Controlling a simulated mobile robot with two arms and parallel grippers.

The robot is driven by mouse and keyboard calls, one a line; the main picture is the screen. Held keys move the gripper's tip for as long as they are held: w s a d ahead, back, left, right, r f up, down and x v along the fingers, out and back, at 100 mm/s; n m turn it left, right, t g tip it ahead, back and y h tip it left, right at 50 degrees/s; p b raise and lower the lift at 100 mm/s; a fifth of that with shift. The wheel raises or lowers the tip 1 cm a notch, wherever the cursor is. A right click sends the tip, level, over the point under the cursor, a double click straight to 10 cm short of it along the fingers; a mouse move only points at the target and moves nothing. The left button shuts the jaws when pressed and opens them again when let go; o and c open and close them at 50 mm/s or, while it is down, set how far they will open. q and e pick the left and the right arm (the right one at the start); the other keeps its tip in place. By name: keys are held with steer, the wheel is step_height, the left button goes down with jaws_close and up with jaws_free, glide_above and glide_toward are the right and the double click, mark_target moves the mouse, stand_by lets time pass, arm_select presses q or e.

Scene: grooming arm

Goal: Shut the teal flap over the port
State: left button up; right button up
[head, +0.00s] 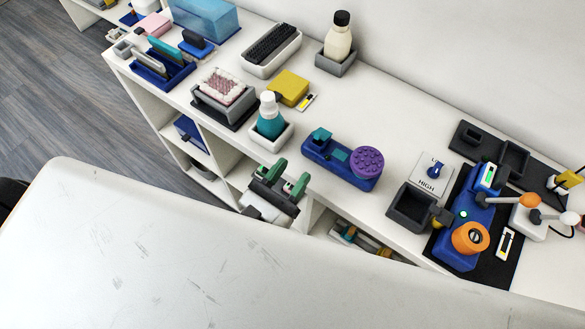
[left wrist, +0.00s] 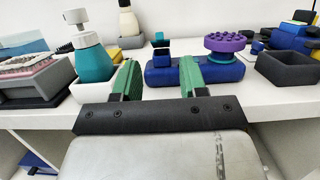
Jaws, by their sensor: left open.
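The blue unit (head: 349,178) lies on the white shelf top, with a purple studded knob (head: 366,162) at its right end. A small teal flap (head: 322,135) stands raised at its left end; it also shows in the left wrist view (left wrist: 161,43), above a small blue box-like port (left wrist: 162,59). A second teal patch (head: 340,155) sits between flap and knob; I cannot tell what it is. My left gripper (head: 290,178) is open and empty at the shelf's front edge, apart from the unit. Its green fingers (left wrist: 159,77) point towards it. My right gripper is not in view.
A teal bottle in a white tray (head: 272,138) stands just left of the unit. A yellow block (head: 289,88) lies behind it. The shelf behind the unit is clear.

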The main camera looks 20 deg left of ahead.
mark_target(317, 136)
arm_select(q)
steer(key=shift+o, duration=1.1)
steer(key=shift+r, duration=0.3)
steer(key=w+g+p, duration=0.1)
steer(key=w+p, duration=0.1)
steer(key=w+d+r+p, duration=0.1)
steer(key=w+p, duration=0.1)
steer(key=w, duration=0.1)
steer(key=w+d+r+g+p, duration=0.1)
steer(key=w+p, duration=0.1)
steer(key=shift+w+d+r+g+y, duration=0.1)
steer(key=shift+w+g+y, duration=0.1)
steer(key=shift+g+y, duration=0.15)
steer(key=shift+w+d, duration=0.2)
steer(key=shift+w, duration=0.45)
steer(key=shift+c, duration=0.4)
